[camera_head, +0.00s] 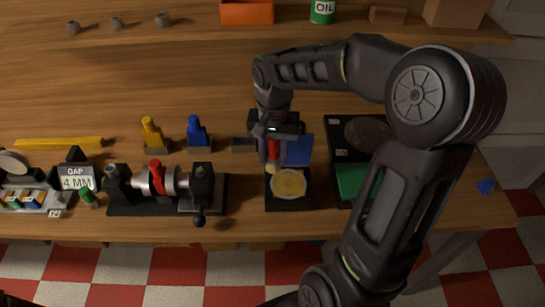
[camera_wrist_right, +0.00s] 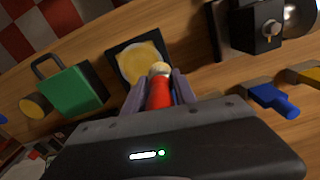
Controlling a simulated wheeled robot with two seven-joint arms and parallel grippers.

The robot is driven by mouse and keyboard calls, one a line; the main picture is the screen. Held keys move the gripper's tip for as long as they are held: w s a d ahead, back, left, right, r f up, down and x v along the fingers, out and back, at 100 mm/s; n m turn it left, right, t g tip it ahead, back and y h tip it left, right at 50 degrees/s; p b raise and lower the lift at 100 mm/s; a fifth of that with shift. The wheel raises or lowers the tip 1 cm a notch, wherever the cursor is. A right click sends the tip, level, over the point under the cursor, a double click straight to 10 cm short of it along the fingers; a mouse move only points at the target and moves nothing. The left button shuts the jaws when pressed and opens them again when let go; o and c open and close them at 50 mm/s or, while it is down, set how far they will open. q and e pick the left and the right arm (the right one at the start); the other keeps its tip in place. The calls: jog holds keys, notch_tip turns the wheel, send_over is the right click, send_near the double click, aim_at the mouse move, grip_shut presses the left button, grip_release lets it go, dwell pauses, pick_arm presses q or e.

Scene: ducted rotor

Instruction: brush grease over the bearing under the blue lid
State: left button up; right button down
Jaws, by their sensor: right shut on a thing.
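My right gripper (camera_head: 272,150) points down and is shut on the red handle of a brush (camera_head: 273,153). In the right wrist view the red brush (camera_wrist_right: 160,92) sits between the two fingers, its pale tip towards a round yellowish surface (camera_wrist_right: 140,62). That yellowish disc (camera_head: 289,184) lies in a black square holder (camera_head: 290,203). The brush tip is at the disc's upper left edge; I cannot tell whether it touches. A blue lid (camera_head: 299,150) stands raised at the holder's back. I cannot tell bearing from grease on the disc. My left gripper is not in view.
A black unit with a green part (camera_head: 355,180) stands to the right, partly behind my right arm. A black fixture with a red clamp (camera_head: 156,178) stands left. Blue (camera_head: 197,133) and yellow (camera_head: 152,133) pieces stand behind it. An oil can (camera_head: 322,11) is at the back.

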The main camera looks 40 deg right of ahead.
jog(key=shift+r+p, duration=0.6)
jog(key=shift+r, duration=0.5)
